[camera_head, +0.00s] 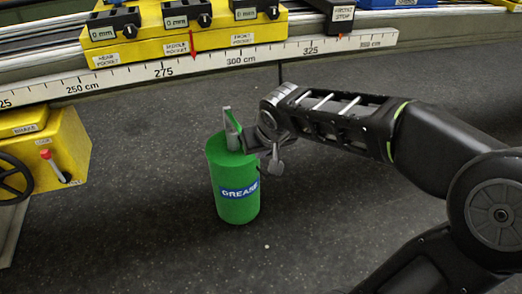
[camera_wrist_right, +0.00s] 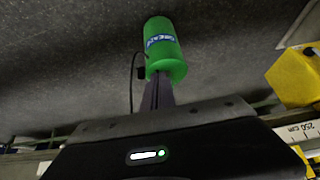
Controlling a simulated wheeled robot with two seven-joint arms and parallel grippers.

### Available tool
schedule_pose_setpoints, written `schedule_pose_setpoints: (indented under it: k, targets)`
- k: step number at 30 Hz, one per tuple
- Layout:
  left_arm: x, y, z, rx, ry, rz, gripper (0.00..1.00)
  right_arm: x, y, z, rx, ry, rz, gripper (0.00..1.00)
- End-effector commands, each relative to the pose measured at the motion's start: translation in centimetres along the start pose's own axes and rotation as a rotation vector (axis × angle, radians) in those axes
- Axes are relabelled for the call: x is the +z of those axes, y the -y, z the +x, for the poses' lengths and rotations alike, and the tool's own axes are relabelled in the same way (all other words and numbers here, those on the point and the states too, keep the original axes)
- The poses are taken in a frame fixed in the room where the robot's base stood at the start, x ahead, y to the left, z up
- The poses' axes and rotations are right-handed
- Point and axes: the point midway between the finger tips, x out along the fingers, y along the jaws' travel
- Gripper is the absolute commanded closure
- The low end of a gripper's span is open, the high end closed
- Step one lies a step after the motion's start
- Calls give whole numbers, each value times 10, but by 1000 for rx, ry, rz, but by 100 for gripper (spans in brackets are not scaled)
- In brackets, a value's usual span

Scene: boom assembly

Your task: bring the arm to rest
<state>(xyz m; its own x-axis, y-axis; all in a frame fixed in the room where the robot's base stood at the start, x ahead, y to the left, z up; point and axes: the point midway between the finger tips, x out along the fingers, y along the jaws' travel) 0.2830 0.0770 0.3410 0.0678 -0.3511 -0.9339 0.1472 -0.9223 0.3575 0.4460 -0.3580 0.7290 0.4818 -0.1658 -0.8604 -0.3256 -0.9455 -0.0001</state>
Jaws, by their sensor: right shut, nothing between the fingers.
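My right arm comes in from the right in the head view, and its gripper (camera_head: 236,134) is at the top of a green grease can (camera_head: 236,190). The can is a cylinder with a blue GREASE label and stands on the dark floor. In the right wrist view the fingers (camera_wrist_right: 158,88) are together and point toward the green can (camera_wrist_right: 165,55). The fingers are shut with nothing seen between them. Whether they touch the can I cannot tell. My left gripper is not in view.
A white measuring rail (camera_head: 210,64) marked in cm runs across the back, with yellow blocks (camera_head: 180,35) behind it. A yellow brake box (camera_head: 70,145) with a red-knobbed lever and a black handwheel (camera_head: 12,178) stands at the left. The floor in front of the can is clear.

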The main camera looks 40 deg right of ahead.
Motion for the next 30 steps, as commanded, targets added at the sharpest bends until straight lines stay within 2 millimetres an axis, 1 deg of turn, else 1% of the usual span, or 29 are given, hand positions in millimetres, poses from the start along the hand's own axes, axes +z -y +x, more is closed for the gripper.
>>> schedule_pose_setpoints:
  k: [17,20,23,25,26,28,29,30]
  targets:
    - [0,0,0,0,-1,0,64,0,0,0,0,-1,-3,100]
    - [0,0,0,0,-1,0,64,-6,3,0,-13,-25,-28,100]
    - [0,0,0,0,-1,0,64,-19,16,0,-61,-85,-49,100]
    - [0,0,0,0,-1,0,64,-28,32,2,-116,-139,-63,100]
    - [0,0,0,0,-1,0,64,-29,42,8,-145,-154,-71,100]
    - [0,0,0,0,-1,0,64,-22,72,32,-219,-165,-90,100]
    - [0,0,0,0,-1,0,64,-16,85,44,-248,-161,-95,100]
    - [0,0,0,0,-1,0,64,-6,102,62,-286,-150,-98,100]
